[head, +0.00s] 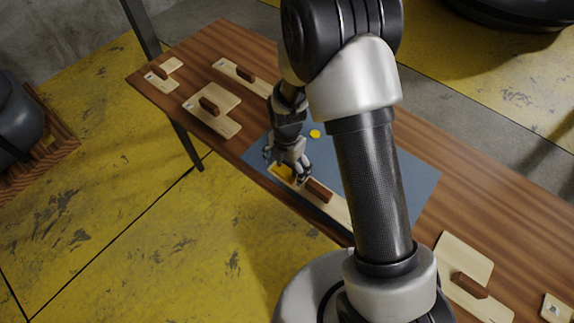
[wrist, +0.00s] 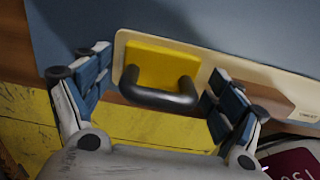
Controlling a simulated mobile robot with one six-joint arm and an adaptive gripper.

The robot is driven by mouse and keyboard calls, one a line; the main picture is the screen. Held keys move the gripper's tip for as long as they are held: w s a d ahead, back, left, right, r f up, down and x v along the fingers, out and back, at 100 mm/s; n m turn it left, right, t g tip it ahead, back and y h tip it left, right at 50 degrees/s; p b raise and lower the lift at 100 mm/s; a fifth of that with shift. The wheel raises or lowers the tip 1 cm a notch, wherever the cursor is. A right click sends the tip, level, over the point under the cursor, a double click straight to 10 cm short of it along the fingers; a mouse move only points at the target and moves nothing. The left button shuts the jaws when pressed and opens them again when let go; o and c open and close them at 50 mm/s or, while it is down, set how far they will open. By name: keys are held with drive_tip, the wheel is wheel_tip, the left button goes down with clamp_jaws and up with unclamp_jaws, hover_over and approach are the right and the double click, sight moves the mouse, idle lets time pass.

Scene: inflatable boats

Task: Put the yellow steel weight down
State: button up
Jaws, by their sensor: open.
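The yellow steel weight (wrist: 165,65) has a dark bar handle (wrist: 158,97) on its near side. It rests on the end of a pale wooden board in the wrist view, and a bit of the weight (head: 283,171) shows beside my gripper in the head view. My gripper (wrist: 158,82) is open, with one finger on each side of the weight and handle. Gaps show between the fingers and the weight. In the head view my gripper (head: 288,163) is low over the board at the edge of the blue mat, and hides part of the weight.
The pale board (head: 335,207) with a brown handle lies along the near edge of the blue mat (head: 410,180). A yellow disc (head: 315,133) lies on the mat. Several other handled boards lie on the wooden table (head: 500,165). A dark red object (wrist: 297,160) shows at lower right.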

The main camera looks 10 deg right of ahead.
drive_tip(key=shift+r, duration=0.15)
wheel_tip(320, 180, up, 12)
drive_tip(key=p, duration=0.3)
drive_tip(key=shift+r+p, duration=0.1)
drive_tip(key=shift+p, duration=0.3)
drive_tip(key=s+d+r+m+t, duration=0.1)
drive_tip(key=s+d+r+m, duration=0.25)
drive_tip(key=r+m, duration=0.35)
drive_tip(key=s+d+r+m+t, duration=0.15)
drive_tip(key=s+r+m, duration=0.3)
drive_tip(key=r, duration=0.55)
drive_tip(key=s+d+r+m+t, duration=0.1)
drive_tip(key=s+d+r+m, duration=0.1)
drive_tip(key=s+m, duration=0.4)
drive_tip(key=s+d+r+m+t, duration=0.1)
drive_tip(key=s+d+r+m, duration=0.1)
drive_tip(key=s+r+m, duration=0.2)
drive_tip(key=s+m, duration=0.3)
drive_tip(key=m, duration=0.2)
drive_tip(key=shift+r, duration=0.25)
